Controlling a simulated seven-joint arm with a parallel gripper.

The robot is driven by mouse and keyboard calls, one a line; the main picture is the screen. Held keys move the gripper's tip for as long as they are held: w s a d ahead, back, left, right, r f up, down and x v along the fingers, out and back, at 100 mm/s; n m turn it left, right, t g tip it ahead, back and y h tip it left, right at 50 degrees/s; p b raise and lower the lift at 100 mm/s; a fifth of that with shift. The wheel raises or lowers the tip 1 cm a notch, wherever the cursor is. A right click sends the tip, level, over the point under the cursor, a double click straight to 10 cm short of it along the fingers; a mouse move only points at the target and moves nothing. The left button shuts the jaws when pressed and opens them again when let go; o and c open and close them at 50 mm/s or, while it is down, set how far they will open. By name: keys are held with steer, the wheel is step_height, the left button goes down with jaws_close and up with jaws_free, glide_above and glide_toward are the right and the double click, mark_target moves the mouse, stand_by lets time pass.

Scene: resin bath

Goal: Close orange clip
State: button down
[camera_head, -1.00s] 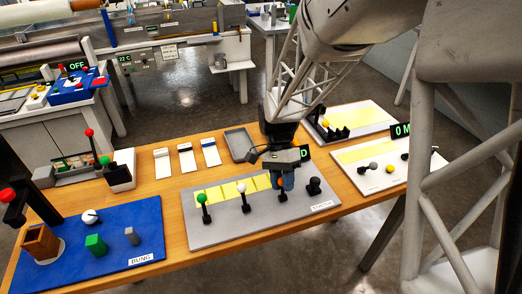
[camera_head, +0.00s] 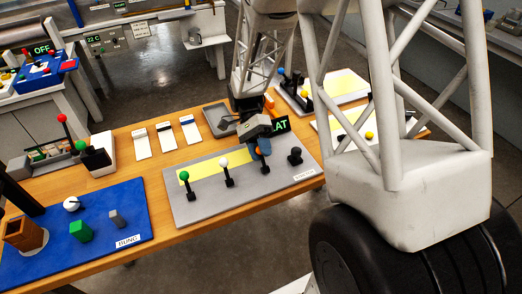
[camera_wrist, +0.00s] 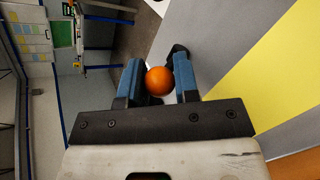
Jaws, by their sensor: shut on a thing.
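The orange clip (camera_head: 260,151) is a lever with an orange ball knob on a dark stem. It stands on the grey board (camera_head: 210,208), right of the white-knobbed lever. My gripper (camera_head: 263,146) is at the knob from above, its blue fingers partly covering it. In the wrist view the orange ball (camera_wrist: 159,81) sits between the two blue fingers (camera_wrist: 157,78), which are shut on it. The stem below the ball is hidden in the wrist view.
A white-knobbed lever (camera_head: 223,161) and a green-knobbed lever (camera_head: 184,176) stand left on the board. A black fitting (camera_head: 295,156) is close on the right. A lit sign (camera_head: 281,125) is partly hidden behind my gripper. A blue mat (camera_head: 130,248) with blocks lies left.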

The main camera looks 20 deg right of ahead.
steer(key=shift+s+f, duration=0.1)
steer(key=c, duration=0.9)
jaws_free()
steer(key=shift+o, duration=0.2)
steer(key=shift+v, duration=3.95)
